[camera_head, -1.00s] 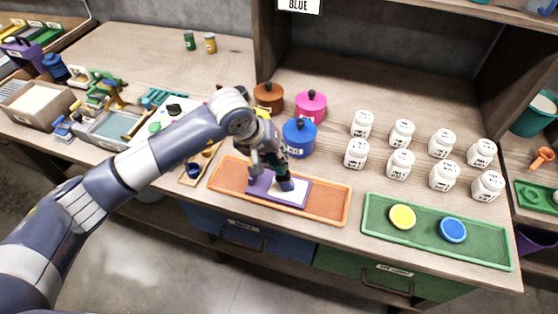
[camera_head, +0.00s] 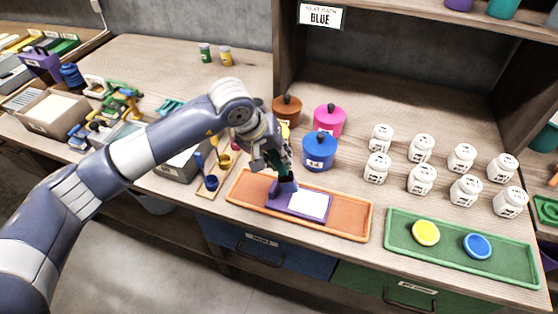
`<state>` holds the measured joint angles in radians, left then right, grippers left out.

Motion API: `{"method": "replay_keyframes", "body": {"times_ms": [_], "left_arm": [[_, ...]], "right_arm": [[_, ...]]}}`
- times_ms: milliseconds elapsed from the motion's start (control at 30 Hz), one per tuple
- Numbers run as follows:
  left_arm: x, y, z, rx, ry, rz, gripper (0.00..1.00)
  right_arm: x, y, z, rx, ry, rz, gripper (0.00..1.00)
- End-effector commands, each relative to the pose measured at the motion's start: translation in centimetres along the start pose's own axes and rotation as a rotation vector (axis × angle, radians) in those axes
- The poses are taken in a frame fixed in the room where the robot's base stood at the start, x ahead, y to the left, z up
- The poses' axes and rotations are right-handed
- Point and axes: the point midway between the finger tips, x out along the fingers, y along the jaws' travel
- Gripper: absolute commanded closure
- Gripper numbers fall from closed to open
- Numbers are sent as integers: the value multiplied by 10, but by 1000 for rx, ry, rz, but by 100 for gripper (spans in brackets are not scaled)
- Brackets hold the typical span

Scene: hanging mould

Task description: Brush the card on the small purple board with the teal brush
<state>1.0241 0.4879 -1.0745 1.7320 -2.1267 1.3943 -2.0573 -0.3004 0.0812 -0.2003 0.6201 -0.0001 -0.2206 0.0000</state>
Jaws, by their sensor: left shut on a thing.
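The small purple board (camera_head: 279,205) lies in the orange tray at the middle of the bench. The white card (camera_head: 309,205) lies on the board's right part, and its right part is uncovered. My left gripper (camera_head: 272,158) is above the board's left end, shut on the teal brush (camera_head: 286,160). The brush is nearly upright, and its dark purple-blue lower end is at the board's left part, beside the card's left edge. I cannot tell whether it touches the card. The gripper partly hides the brush. My right gripper is not in view.
The orange tray (camera_head: 350,222) is near the front edge. Behind it stand blue (camera_head: 319,152), pink (camera_head: 329,120) and brown (camera_head: 287,110) lidded pots. Several white jars (camera_head: 421,180) stand at right, behind a green tray (camera_head: 505,268) with yellow and blue discs.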

Motion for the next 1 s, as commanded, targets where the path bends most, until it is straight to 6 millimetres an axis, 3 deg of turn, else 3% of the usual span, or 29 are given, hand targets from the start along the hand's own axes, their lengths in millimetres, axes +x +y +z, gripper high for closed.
{"method": "replay_keyframes", "body": {"times_ms": [400,1000], "left_arm": [[-32,9,-12,-9,4,-4,100],[-35,10,-13,-11,4,-4,100]], "right_arm": [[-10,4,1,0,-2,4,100],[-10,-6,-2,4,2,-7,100]]}}
